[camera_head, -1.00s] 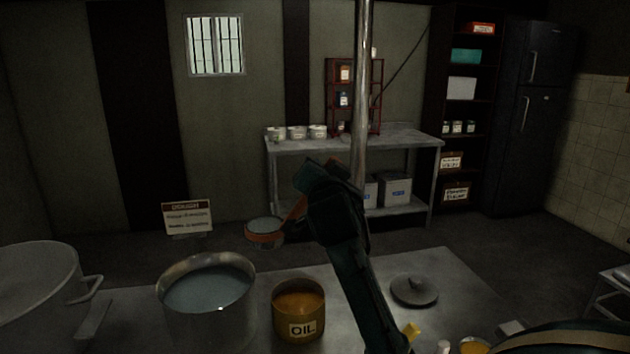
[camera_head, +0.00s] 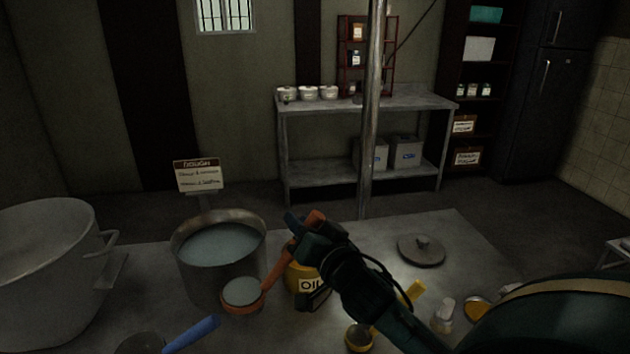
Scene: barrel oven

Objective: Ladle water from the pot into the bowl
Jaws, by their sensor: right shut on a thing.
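The metal pot (camera_head: 192,282) stands left of centre on the table and holds grey-blue water (camera_head: 222,244). My right gripper (camera_head: 308,236) is shut on the orange handle of a ladle (camera_head: 274,268). The ladle's round cup faces up and looks filled with greyish liquid (camera_head: 242,291). The cup appears at the pot's front right, outside its rim; its height above the table is hard to tell. I cannot clearly identify the bowl. My left gripper is not in view.
A large metal pot (camera_head: 50,282) stands at the left. A yellow OIL can (camera_head: 309,285) is partly hidden behind my right gripper. A blue handle (camera_head: 190,334) lies at the front. A dark lid (camera_head: 421,251) lies right of centre, and yellow-handled tools lie near my arm.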

